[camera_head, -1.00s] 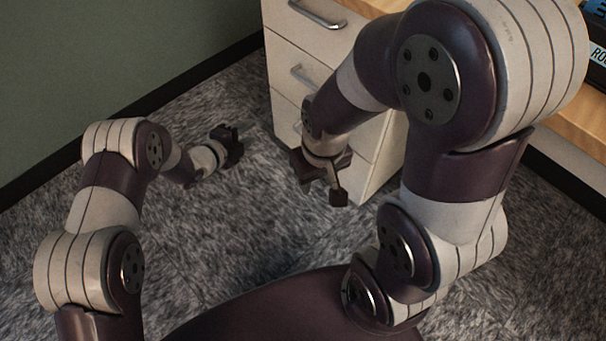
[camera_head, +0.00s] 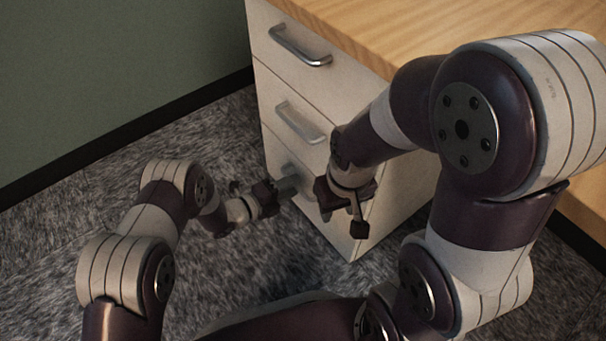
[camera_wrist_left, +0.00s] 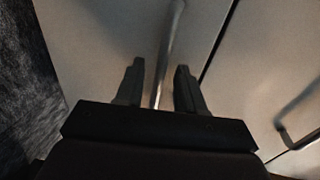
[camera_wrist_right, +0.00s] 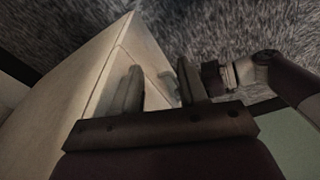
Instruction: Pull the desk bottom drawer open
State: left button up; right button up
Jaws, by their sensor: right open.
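The desk's bottom drawer (camera_head: 306,205) is the lowest of three in the white desk pedestal and looks shut, flush with the front. Its metal bar handle (camera_wrist_left: 168,50) runs between the two fingers of my left gripper (camera_wrist_left: 160,82) in the left wrist view. In the head view the left gripper (camera_head: 287,188) is at this drawer's front, largely covering the handle. Its fingers are apart, one on each side of the bar, without visible grip. My right gripper (camera_head: 343,213) is open and empty beside the pedestal's front corner; its parted fingers also show in the right wrist view (camera_wrist_right: 160,85).
The middle drawer handle (camera_head: 300,122) and top drawer handle (camera_head: 300,45) stick out above. The wooden desktop (camera_head: 370,25) overhangs at the upper right. A green wall (camera_head: 100,70) stands at the left. Grey carpet (camera_head: 60,220) in front of the pedestal is clear.

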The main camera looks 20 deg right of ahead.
pick_arm(q)
jog(key=shift+d, duration=0.2)
pick_arm(e)
jog(key=shift+w+d, duration=0.1)
jog(key=shift+d, duration=0.15)
pick_arm(q)
grip_shut()
jog(key=shift+a, duration=0.1)
